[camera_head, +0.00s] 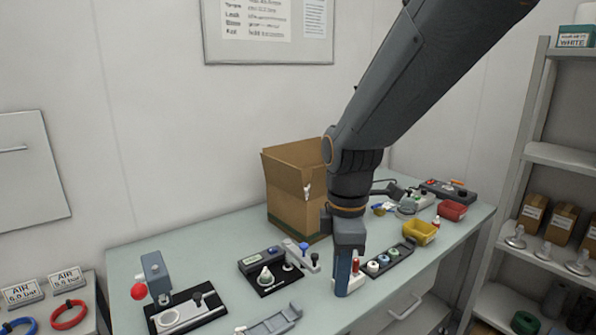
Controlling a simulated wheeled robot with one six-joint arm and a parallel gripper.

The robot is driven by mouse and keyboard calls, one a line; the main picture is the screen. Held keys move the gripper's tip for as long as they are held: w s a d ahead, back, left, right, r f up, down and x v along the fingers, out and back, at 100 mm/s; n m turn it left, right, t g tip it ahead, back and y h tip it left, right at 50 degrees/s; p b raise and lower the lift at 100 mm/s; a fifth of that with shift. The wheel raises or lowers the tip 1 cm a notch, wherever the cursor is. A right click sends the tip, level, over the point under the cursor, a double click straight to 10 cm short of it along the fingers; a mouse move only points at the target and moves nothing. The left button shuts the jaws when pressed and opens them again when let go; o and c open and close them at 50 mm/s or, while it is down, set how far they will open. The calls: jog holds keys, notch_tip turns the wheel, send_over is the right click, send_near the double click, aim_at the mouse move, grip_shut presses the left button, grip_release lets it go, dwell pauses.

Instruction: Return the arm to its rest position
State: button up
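My arm (415,80) reaches down from the upper right over the table. My gripper (346,284) points straight down, low over the middle of the table. A blue-grey finger shows on its left side. A small white item with a red top (355,265) shows right beside the finger. I cannot tell whether it is held or stands behind the gripper. The finger gap is not clear from this side.
The table (225,235) carries a cardboard box (295,195) behind my gripper. Fixtures (280,268) and a press (157,275) stand left. A rack of caps (390,260), a yellow bin (420,232) and a red bin (452,210) lie right. Shelves (562,155) stand far right.

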jog(key=s+d+f+m, duration=0.2)
jog(key=d+f+m, duration=0.2)
jog(key=m, duration=0.4)
jog(key=s+d+f+m+t+b, duration=0.1)
jog(key=s+d+f+m, duration=0.2)
jog(key=d+m, duration=0.4)
jog(key=f+m, duration=0.1)
jog(key=m, duration=0.1)
jog(key=shift+d+f+m, duration=0.2)
jog(key=shift+m, duration=0.1)
jog(key=shift+o, duration=0.4)
dwell(0.6)
